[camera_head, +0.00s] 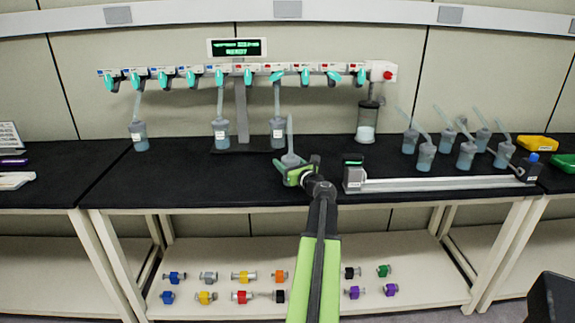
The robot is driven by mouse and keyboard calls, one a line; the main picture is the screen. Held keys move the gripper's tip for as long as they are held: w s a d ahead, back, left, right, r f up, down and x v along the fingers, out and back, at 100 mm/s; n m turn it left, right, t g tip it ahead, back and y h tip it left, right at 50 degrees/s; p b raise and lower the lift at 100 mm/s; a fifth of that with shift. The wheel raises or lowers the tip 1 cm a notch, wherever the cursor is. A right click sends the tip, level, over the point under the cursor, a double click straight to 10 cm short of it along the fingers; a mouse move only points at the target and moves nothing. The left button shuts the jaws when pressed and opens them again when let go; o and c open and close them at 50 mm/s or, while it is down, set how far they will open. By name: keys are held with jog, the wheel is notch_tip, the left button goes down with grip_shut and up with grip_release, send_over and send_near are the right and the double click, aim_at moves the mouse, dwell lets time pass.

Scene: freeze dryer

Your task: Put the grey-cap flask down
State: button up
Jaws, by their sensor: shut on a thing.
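My gripper (292,174) is at the end of my green and black arm, over the front part of the black bench top (250,190). It is shut on the grey-cap flask (290,159), whose grey top and upright pale tube show above the jaws. The flask's lower part is hidden by the gripper. I cannot tell whether its base touches the bench.
Behind, a freeze dryer manifold (235,69) with teal valves carries flasks, one (278,128) just behind my gripper. A silver rail device (440,184) lies to the right, with several loose flasks (426,155) behind it. The bench left of my gripper is clear.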

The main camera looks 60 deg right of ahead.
jog(key=o, duration=1.5)
jog(key=shift+f, duration=0.1)
jog(key=shift+r+p, duration=0.3)
jog(key=v, duration=1.2)
jog(key=shift+f, duration=0.15)
